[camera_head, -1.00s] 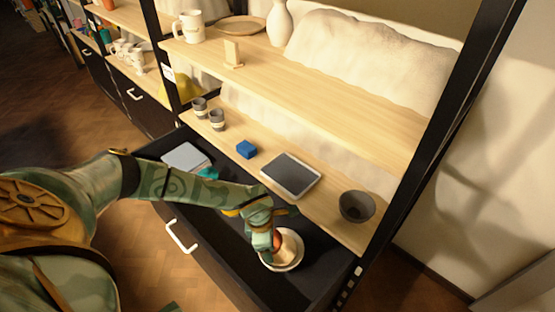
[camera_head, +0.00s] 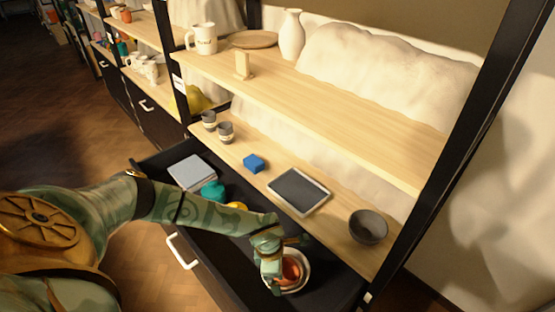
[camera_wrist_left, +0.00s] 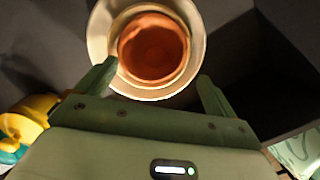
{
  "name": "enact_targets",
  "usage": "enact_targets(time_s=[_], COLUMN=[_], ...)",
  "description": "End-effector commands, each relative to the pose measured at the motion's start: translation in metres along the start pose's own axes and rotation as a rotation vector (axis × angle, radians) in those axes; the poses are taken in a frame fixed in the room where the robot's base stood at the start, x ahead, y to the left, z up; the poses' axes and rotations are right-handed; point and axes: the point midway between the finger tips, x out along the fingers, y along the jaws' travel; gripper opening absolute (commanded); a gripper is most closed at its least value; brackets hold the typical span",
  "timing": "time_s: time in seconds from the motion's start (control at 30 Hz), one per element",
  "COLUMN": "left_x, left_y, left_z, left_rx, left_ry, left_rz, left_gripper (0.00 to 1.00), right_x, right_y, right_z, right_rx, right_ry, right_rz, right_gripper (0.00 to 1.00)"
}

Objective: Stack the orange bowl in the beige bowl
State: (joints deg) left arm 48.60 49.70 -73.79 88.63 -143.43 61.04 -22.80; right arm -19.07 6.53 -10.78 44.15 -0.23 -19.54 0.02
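The orange bowl (camera_head: 291,269) sits inside the beige bowl (camera_head: 303,280) in the open drawer. In the left wrist view the orange bowl (camera_wrist_left: 153,50) lies within the pale rim of the beige bowl (camera_wrist_left: 196,28), slightly off its middle. My left gripper (camera_head: 272,268) is over the left side of the bowls and hides part of them. In the wrist view the fingers of my left gripper (camera_wrist_left: 157,80) are wide apart, with nothing clamped between them. The left fingertip overlaps the beige rim; I cannot tell if it touches. My right gripper is not in view.
The black drawer (camera_head: 225,255) also holds a grey flat box (camera_head: 192,172), a teal object (camera_head: 213,191) and a yellow object (camera_head: 237,206). On the shelf above stand a dark bowl (camera_head: 368,226), a tablet (camera_head: 299,191), a blue block (camera_head: 254,163) and two cups (camera_head: 225,131).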

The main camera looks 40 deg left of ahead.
Motion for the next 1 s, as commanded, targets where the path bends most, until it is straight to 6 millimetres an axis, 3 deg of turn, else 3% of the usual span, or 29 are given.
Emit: enact_targets(time_s=[0.33,0.7,0.83,1.0], left_x=[-0.009,-0.094,-0.114,-0.124], left_y=[0.0,0.001,0.001,0.0], left_z=[0.001,0.003,0.002,0.001], left_rx=[0.0,0.001,0.001,0.001], left_ry=[-0.001,-0.005,-0.003,-0.001], left_rz=[0.001,0.006,0.004,0.0], left_gripper=[0.93,0.93,0.93,0.93], right_x=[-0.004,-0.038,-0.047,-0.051], right_y=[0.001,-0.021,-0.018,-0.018], right_z=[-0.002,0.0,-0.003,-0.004], right_rx=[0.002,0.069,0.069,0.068], right_ry=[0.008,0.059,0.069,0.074], right_rz=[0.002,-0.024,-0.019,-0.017], right_gripper=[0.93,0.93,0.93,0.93])
